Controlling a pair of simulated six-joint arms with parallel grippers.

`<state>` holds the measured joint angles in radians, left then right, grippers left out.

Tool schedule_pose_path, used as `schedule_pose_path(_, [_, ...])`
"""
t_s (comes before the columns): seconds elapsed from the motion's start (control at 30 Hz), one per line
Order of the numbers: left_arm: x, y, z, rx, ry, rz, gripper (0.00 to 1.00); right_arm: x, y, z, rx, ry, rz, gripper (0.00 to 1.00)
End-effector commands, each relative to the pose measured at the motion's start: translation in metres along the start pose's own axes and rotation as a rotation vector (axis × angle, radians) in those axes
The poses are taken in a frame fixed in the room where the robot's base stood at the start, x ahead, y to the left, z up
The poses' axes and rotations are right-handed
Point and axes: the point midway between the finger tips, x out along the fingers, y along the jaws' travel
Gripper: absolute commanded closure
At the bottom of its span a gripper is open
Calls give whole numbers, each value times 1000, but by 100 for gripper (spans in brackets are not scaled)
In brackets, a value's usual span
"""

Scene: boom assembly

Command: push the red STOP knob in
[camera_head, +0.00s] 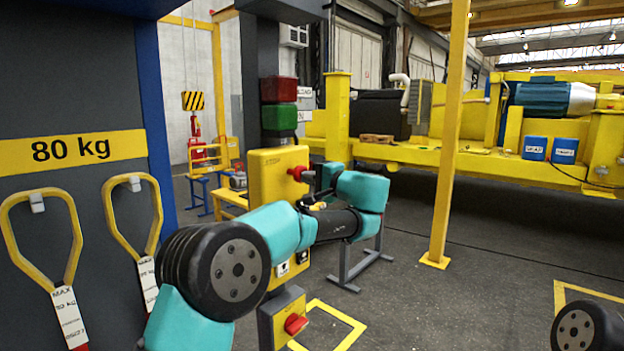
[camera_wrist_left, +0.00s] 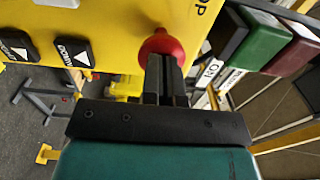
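The red STOP knob (camera_head: 297,172) sticks out from the face of a yellow control box (camera_head: 262,180) on the dark column. In the left wrist view the knob (camera_wrist_left: 163,45) is round and sits right at my fingertips, below the partly visible black lettering. My left gripper (camera_head: 313,187) is beside the knob in the head view, partly hidden by my own arm. In the left wrist view its two fingers (camera_wrist_left: 166,70) are together, narrower than the knob, with the tips at or against it. I cannot tell whether they press on it. My right gripper is out of view.
Black DOWN (camera_wrist_left: 74,53) and other arrow buttons sit on the same box. Red (camera_head: 278,89) and green (camera_head: 279,117) blocks are above it. A lower yellow box carries a red switch (camera_head: 295,324). A yellow post (camera_head: 448,140) stands to the right, with open floor around.

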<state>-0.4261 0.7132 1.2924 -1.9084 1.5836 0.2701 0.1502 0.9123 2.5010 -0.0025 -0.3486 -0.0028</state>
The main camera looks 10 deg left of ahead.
Motion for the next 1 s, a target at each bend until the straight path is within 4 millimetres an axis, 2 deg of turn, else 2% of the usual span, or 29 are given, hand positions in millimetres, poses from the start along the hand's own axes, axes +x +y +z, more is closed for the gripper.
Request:
schedule_pose_path(0.13, [2,0,1,-1,-3,2,100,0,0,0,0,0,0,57])
schedule_pose_path(0.27, [-9,0,0,0,-1,3,100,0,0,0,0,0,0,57])
schedule_pose_path(0.47, [-42,-1,-1,-1,4,-1,100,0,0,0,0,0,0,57])
schedule_pose_path(0.8, [-108,-1,-1,0,5,-1,100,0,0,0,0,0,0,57])
schedule_pose_path(1.0, [-135,-1,-1,0,3,-1,100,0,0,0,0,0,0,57])
